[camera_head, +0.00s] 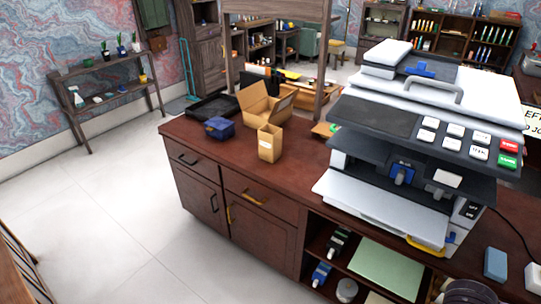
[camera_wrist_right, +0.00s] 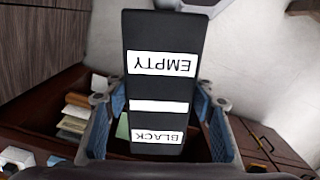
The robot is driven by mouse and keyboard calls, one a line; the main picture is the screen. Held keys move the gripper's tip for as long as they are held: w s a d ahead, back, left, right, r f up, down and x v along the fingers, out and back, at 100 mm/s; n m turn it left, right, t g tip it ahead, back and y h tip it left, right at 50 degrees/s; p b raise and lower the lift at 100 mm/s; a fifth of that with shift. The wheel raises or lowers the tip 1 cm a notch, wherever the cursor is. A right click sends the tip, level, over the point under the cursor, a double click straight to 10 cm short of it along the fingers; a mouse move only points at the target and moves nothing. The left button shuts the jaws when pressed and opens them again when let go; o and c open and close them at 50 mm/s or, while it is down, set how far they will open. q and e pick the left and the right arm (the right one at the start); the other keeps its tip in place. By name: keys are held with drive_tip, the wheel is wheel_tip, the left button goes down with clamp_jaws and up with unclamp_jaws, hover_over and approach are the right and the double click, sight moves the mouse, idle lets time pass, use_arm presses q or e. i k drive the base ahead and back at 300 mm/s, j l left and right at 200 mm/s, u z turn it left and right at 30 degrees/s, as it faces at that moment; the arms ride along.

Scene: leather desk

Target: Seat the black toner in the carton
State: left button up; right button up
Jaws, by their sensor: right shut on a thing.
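In the right wrist view my right gripper (camera_wrist_right: 160,103) is shut on a black toner (camera_wrist_right: 155,90). Its blue-padded fingers are on either side of it. The toner has white labels reading EMPTY and BLACK, upside down in this view. The toner is not recognisable in the head view. An open brown carton (camera_head: 258,106) with raised flaps stands on the desk at centre left in the head view, well away from the toner. Its inside is mostly hidden. A smaller, tall tan box (camera_head: 270,146) stands in front of it. My left gripper is not in view.
A large printer (camera_head: 420,130) fills the desk's right part, with its front open. A dark blue box (camera_head: 219,128) and a black tray (camera_head: 212,107) lie left of the carton. Below, an open shelf holds a green pad (camera_head: 387,266) and small items. A blue block (camera_head: 496,263) lies at right.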

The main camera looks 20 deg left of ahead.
sight(269, 130)
drive_tip(key=i+j, duration=0.2)
drive_tip(key=j, duration=0.15)
drive_tip(key=i+j+z, duration=0.15)
drive_tip(key=j, duration=0.2)
drive_tip(key=i+j, duration=0.15)
drive_tip(key=j, duration=0.2)
drive_tip(key=i+j+z, duration=0.1)
drive_tip(key=j, duration=0.3)
drive_tip(key=i+j+z, duration=0.1)
drive_tip(key=j, duration=0.3)
drive_tip(key=i, duration=0.1)
